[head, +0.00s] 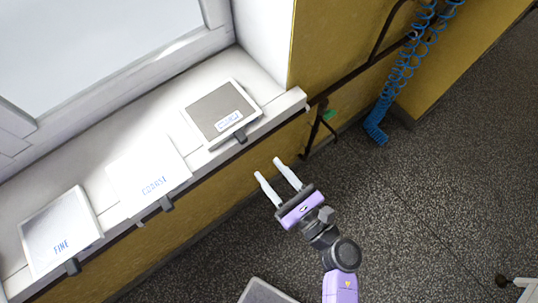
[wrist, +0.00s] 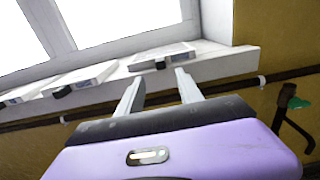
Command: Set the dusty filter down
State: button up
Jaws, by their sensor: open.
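A grey-faced, dusty-looking filter (head: 207,108) with a pale frame and a small label lies flat on the white windowsill, near its right end. A dark tab is at its front edge. It also shows edge-on in the wrist view (wrist: 150,57), beyond my fingertips. My gripper (head: 267,168) is open and empty, out in front of the sill and apart from the filter. In the wrist view my two fingers (wrist: 158,82) stand spread with nothing between them.
Two white filters lie farther left on the sill: one marked FINE (head: 60,232) and one with blurred blue lettering (head: 148,172). A dark pipe (head: 352,77), blue coiled hose (head: 402,72) and green-marked valve handle (wrist: 298,103) are at right. A grey flat object (head: 265,292) is below.

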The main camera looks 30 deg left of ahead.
jog(key=shift+d, duration=0.1)
jog(key=s+d+r+n+t+h, duration=0.2)
jog(key=s+d+r+n+h, duration=0.2)
jog(key=d, duration=0.6)
jog(key=s+d+r+n+t+h, duration=0.3)
jog(key=s+d+r+n+h, duration=0.2)
jog(key=d+n, duration=0.6)
jog(key=s+d+r+n+t+h, duration=0.3)
jog(key=s+d+r+n+h, duration=0.2)
jog(key=s+d+n+h, duration=0.2)
jog(key=shift+s+d+h, duration=0.3)
jog(key=shift+s+d, duration=0.8)
jog(key=shift+d, duration=0.65)
